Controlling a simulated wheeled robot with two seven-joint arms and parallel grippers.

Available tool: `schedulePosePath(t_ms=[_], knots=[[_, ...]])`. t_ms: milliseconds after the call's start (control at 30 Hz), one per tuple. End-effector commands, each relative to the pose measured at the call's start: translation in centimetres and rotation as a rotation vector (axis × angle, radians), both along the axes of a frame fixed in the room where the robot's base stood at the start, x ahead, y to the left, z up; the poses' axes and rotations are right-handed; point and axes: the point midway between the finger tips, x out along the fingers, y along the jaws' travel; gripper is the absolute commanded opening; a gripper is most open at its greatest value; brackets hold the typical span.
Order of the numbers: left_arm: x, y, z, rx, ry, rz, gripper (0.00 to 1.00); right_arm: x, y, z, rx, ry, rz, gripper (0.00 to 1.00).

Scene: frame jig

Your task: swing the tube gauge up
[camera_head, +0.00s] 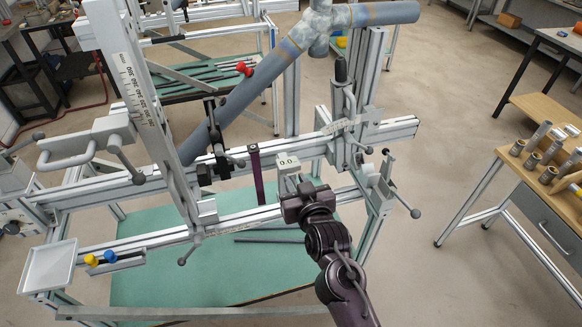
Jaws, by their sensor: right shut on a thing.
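My right gripper (290,188) comes up from the bottom and is shut right below the readout box. It hides the part between its fingers, so which piece of the gauge it grips cannot be made out. A large grey-blue tube (250,92) runs diagonally up through the jig behind. My left gripper is not in view.
The aluminium jig rails (370,135) and an upright scale (134,85) surround my gripper. Clamp levers stick out at the right (402,200). A white tray (48,267) hangs at the left. A wooden bench (545,180) with tube pieces stands at right; the floor between is clear.

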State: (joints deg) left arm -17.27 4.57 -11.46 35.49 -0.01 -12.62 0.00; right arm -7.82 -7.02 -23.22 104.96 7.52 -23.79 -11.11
Motion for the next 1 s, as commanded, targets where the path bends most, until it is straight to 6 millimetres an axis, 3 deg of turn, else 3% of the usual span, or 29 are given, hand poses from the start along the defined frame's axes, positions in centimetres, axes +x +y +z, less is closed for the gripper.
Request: schedulePosePath(t_ms=[267,633,1000], knots=[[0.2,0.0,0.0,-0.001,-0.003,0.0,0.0,0.1,0.0,0.2,0.002,-0.005,0.0,0.12],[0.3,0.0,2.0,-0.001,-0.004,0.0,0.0,0.7,0.2,2.4,0.002,-0.006,-0.001,0.12],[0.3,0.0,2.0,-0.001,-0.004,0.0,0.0,0.8,0.2,2.4,0.001,-0.004,-0.001,0.12]])
